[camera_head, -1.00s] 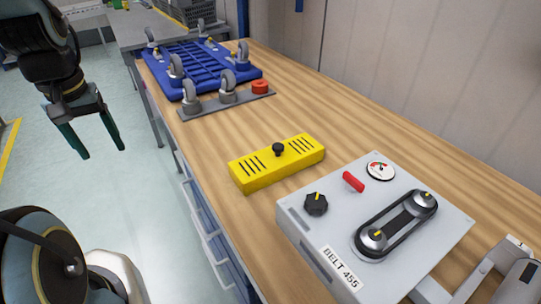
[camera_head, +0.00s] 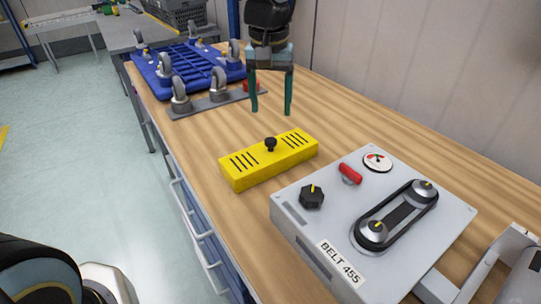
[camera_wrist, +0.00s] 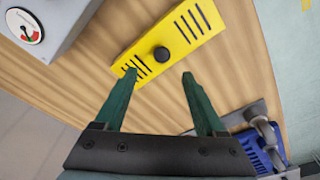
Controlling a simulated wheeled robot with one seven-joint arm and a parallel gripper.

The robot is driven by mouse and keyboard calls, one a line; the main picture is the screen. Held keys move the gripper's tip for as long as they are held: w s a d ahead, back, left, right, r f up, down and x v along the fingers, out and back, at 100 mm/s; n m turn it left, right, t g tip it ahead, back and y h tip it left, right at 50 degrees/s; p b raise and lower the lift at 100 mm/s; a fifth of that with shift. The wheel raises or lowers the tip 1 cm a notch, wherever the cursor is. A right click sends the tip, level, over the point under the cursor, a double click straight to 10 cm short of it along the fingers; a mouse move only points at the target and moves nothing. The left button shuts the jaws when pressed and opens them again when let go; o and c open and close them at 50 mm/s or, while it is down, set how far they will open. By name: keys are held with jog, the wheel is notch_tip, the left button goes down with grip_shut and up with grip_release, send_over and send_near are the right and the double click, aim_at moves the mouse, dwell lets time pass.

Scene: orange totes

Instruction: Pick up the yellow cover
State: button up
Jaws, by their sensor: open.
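The yellow cover (camera_head: 262,166) lies on the wooden workbench, a long block with slots at both ends and a black knob (camera_head: 270,144) on its top middle. My gripper (camera_head: 271,112) is open and empty, pointing down over the bench, above and behind the cover in the head view. In the wrist view the fingers (camera_wrist: 158,80) are spread, with the yellow cover (camera_wrist: 187,50) beyond their tips and the knob (camera_wrist: 161,54) roughly between and ahead of them. The left fingertip overlaps the cover's edge in the picture; I see no clear contact.
A grey box labelled BELT 455 (camera_head: 300,232) with a belt, dial, red switch and gauge stands close to the cover's right.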

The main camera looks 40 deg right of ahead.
aim_at(271, 140)
jog(key=f, duration=0.3)
jog(key=f+p, duration=0.1)
jog(key=f, duration=0.2)
jog(key=w+d+f+p, duration=0.1)
jog(key=f, duration=0.2)
jog(key=shift+w+f, duration=0.1)
jog(key=shift+f, duration=0.3)
jog(key=shift+a, duration=0.1)
grip_shut()
dwell(0.9)
